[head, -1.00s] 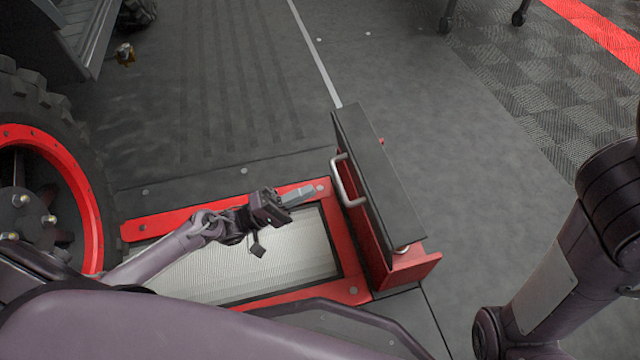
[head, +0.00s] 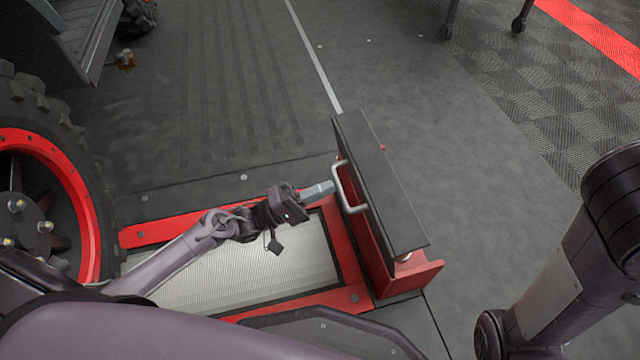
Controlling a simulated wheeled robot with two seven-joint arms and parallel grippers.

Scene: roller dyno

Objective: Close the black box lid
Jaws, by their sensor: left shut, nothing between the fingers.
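The box has red walls (head: 415,279) and a black lid (head: 380,185) with a silver handle (head: 346,190) on its left side. The lid lies over most of the box, with part of the red body showing at the near end. I cannot tell how far the lid stands open. My left gripper (head: 328,187) is shut and empty, with its fingertips right beside the handle. I cannot tell whether they touch it. My right arm shows at the right edge, but its gripper is out of view.
A red-framed roller plate (head: 270,262) lies left of the box, under my left arm. A large tyre with a red rim (head: 85,200) stands at the left. The grey floor (head: 470,170) right of the box is clear.

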